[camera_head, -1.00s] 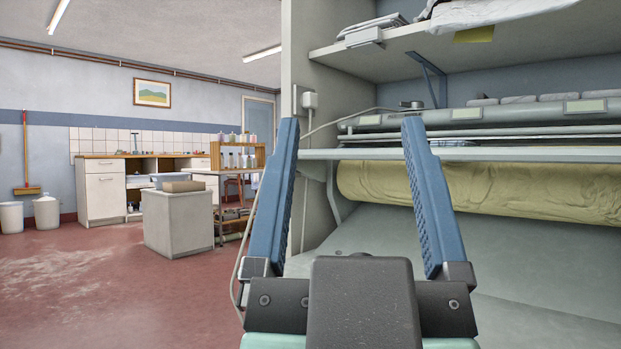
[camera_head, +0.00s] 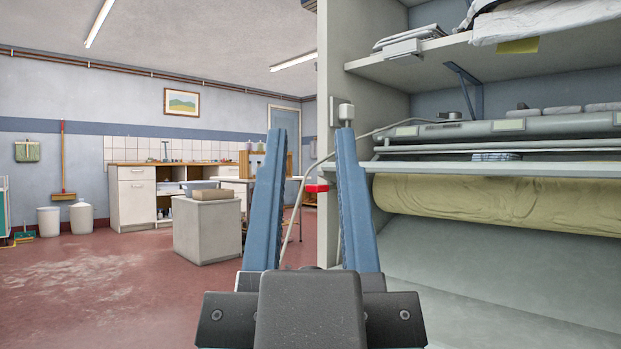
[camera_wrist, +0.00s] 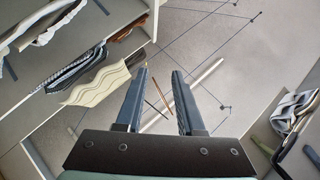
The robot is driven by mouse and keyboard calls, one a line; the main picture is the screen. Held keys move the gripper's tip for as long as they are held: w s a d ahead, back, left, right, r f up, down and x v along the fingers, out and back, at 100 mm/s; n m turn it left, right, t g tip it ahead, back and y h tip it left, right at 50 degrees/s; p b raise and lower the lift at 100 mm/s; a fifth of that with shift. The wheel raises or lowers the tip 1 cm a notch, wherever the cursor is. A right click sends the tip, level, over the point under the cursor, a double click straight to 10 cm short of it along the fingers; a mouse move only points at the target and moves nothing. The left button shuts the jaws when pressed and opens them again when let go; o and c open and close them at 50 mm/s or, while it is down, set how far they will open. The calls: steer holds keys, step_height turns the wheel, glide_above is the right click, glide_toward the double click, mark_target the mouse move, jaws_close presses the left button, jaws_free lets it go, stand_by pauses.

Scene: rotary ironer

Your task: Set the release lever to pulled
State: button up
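My gripper (camera_head: 311,130) is in the lower middle of the head view, with two blue fingers pointing up and a gap between them. It is open and holds nothing visible. In the wrist view the fingers (camera_wrist: 160,71) are also apart. The rotary ironer (camera_head: 590,165) fills the right side of the head view, with a yellow cloth-covered roller (camera_head: 480,203) under a pale ledge. A small red piece (camera_head: 316,188) shows between the fingers, near the ironer's left edge. I cannot tell whether it is the release lever. No other part is clearly recognisable as the lever.
An upright panel (camera_head: 365,60) and a shelf (camera_head: 440,55) with folded linen frame the ironer. A grey block (camera_head: 207,232) stands on the red floor to the left, before a counter (camera_head: 133,198). Cloths hang in the wrist view (camera_wrist: 100,78).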

step_height(320, 180, up, 5)
steer(key=p, duration=0.3)
steer(key=shift+f+p, duration=0.1)
steer(key=shift+p, duration=0.3)
steer(key=c, duration=0.5)
step_height(320, 180, up, 22)
steer(key=p, duration=2.2)
jaws_close()
steer(key=shift+f, duration=0.1)
